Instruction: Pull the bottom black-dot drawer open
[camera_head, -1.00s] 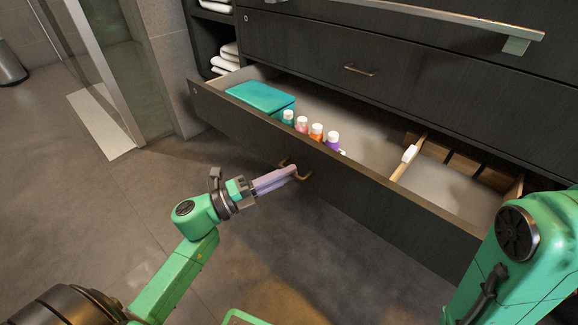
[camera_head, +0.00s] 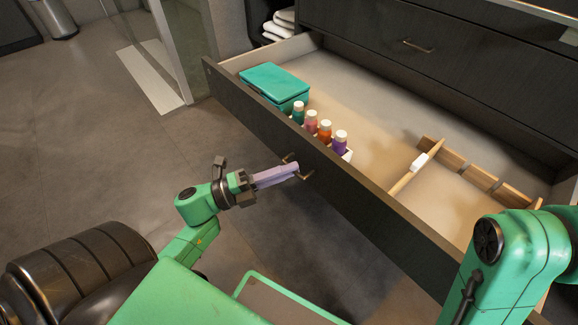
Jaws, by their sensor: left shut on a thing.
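The bottom drawer (camera_head: 350,200) of the dark vanity is pulled well out, and its inside shows. Its front carries a small brass handle (camera_head: 306,175). My left gripper (camera_head: 296,169) is shut on this handle, with its pale lilac fingers reaching it from the left. A black dot on the drawer is too small to make out. The upper part of my right arm shows at the lower right; its gripper is out of the picture.
The drawer holds a teal box (camera_head: 275,82), several small capped bottles (camera_head: 325,133), a wooden divider (camera_head: 402,183) and a white-headed brush (camera_head: 420,162). A closed drawer (camera_head: 400,60) is above. Folded towels (camera_head: 280,22) sit at the back left. The floor at left is clear.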

